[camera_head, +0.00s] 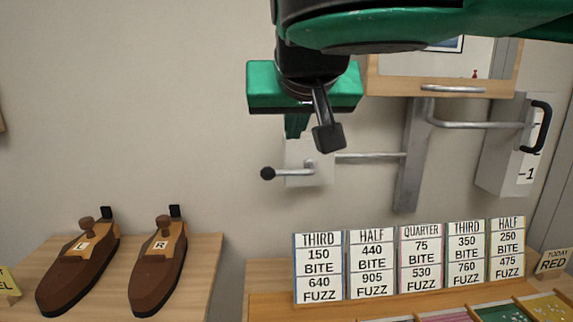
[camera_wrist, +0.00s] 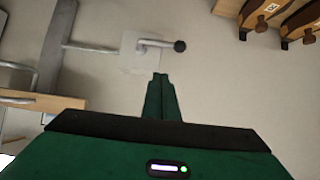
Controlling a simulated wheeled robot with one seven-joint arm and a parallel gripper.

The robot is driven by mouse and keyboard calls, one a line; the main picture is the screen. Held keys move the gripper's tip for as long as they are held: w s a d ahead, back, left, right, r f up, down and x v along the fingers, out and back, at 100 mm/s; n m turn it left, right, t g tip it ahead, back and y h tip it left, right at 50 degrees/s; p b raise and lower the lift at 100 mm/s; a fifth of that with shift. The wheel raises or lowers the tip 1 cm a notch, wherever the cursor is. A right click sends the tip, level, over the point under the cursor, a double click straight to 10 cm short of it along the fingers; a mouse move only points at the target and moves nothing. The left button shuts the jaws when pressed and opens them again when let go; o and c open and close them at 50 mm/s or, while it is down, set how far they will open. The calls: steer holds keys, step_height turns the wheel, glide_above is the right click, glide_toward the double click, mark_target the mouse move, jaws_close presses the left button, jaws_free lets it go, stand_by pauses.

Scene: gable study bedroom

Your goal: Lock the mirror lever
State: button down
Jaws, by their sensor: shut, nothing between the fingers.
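The mirror lever (camera_head: 288,172) is a grey bar with a black knob on a pale wall plate (camera_head: 306,180). It lies about level, its knob to the left in the head view. In the wrist view the lever (camera_wrist: 160,43) shows just beyond my fingertips, knob to the right. My gripper (camera_head: 297,130) is green, shut and empty, in front of the plate and above the lever in the head view. Its fingertips (camera_wrist: 160,76) appear apart from the lever. A wood-framed panel (camera_head: 490,86), perhaps the mirror, hangs at upper right; my arm hides part of it.
A grey rod (camera_head: 370,156) links the plate to an upright metal bar (camera_head: 410,160). A grey box with a black handle (camera_head: 545,125) is at right. Two brown shoe-shaped pieces (camera_head: 75,265) (camera_head: 158,270) stand on a shelf. Several price cards (camera_head: 372,264) stand below.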

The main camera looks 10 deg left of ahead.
steer(key=shift+s+a+r, duration=0.15)
steer(key=shift+s+a, duration=0.05)
steer(key=shift+a, duration=0.1)
steer(key=s+f+x, duration=0.1)
steer(key=f+x, duration=0.1)
steer(key=x, duration=1)
steer(key=shift+f, duration=0.4)
steer(key=shift+w+d, duration=0.1)
steer(key=shift+d, duration=0.05)
